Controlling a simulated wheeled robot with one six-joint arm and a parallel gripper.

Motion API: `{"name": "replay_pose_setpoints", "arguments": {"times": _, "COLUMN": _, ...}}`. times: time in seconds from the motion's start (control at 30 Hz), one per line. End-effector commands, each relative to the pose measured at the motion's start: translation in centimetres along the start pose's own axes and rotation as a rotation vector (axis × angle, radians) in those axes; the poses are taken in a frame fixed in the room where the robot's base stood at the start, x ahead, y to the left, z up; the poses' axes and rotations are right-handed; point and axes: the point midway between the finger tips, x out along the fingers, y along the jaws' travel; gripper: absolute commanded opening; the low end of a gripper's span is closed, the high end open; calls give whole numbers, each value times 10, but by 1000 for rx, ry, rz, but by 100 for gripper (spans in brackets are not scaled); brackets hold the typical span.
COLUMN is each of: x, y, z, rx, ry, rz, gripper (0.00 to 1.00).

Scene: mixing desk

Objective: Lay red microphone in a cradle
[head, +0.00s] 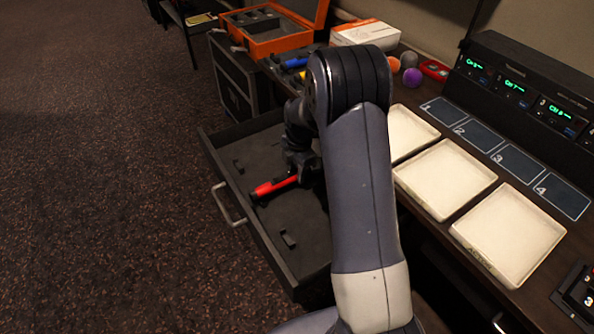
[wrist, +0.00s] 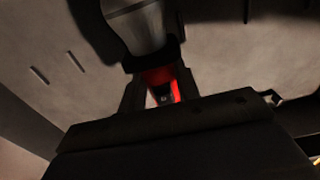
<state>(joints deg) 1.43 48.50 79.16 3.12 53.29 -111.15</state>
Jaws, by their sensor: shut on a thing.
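The red microphone (head: 273,186) shows in the head view over the open drawer, lying roughly level with its dark end toward the drawer's front. My gripper (head: 300,178) is shut on it, partly hidden behind my arm. In the wrist view the red body (wrist: 160,76) sits between the fingers of my gripper (wrist: 161,92). I cannot tell whether the microphone touches the lining or a cradle; my arm hides the drawer's right part.
White trays (head: 446,178) and numbered dark pads (head: 518,162) cover the desk at right, before a rack unit (head: 520,88). An orange case (head: 270,38), a white box (head: 365,32), and blue (head: 294,63) and yellow items lie at the back. Open carpet is at left.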

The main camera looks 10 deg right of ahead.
Motion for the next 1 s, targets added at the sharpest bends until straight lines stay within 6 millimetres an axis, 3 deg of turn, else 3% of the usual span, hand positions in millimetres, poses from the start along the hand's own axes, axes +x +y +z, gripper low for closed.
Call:
{"name": "replay_pose_setpoints", "arguments": {"times": 0.47, "x": 0, "y": 0, "z": 0, "rx": 0, "ry": 0, "rz": 1, "gripper": 0}}
{"name": "replay_pose_setpoints", "arguments": {"times": 1.0, "x": 13, "y": 0, "z": 1, "rx": 0, "ry": 0, "rz": 1, "gripper": 0}}
